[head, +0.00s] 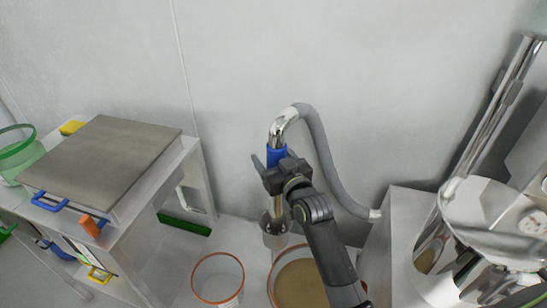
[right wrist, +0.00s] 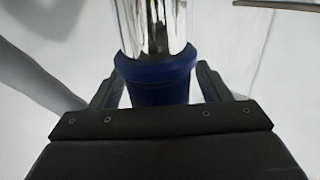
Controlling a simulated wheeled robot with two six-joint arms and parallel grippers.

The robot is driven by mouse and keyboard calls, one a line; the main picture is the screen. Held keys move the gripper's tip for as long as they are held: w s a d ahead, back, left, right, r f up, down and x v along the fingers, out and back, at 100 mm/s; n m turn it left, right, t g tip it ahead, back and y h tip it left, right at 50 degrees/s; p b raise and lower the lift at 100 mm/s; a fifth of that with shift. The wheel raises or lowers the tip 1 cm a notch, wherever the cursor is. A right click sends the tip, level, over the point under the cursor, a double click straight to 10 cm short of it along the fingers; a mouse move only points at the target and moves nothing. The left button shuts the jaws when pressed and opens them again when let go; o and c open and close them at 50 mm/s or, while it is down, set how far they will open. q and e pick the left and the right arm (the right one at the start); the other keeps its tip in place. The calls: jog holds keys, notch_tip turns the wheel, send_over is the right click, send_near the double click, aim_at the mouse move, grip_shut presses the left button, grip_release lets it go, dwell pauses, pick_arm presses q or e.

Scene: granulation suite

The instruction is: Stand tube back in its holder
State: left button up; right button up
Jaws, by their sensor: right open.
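The tube (head: 284,122) is a shiny metal wand with a bent top, a blue grip band (head: 277,155) and a grey hose (head: 322,150). It stands about upright near the back wall. Its lower end meets a metal cylindrical holder (head: 273,238); my arm partly hides this, so I cannot tell how deep it sits. My right gripper (head: 270,168) is at the blue band. In the right wrist view the open fingers (right wrist: 158,88) stand on either side of the blue band (right wrist: 158,82), with the shiny metal (right wrist: 155,25) above it. My left gripper is not in view.
An orange-rimmed white container (head: 218,279) and a tub of tan powder (head: 300,284) stand below. A steel-topped bench (head: 105,160) is at left. A grey cabinet (head: 400,215) and metal machine (head: 490,215) are at right. The back wall is close behind the tube.

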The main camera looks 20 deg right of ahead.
jog(key=shift+s, duration=0.1)
jog(key=s+d+b, duration=0.2)
jog(key=s, duration=1.5)
jog(key=shift+d, duration=0.25)
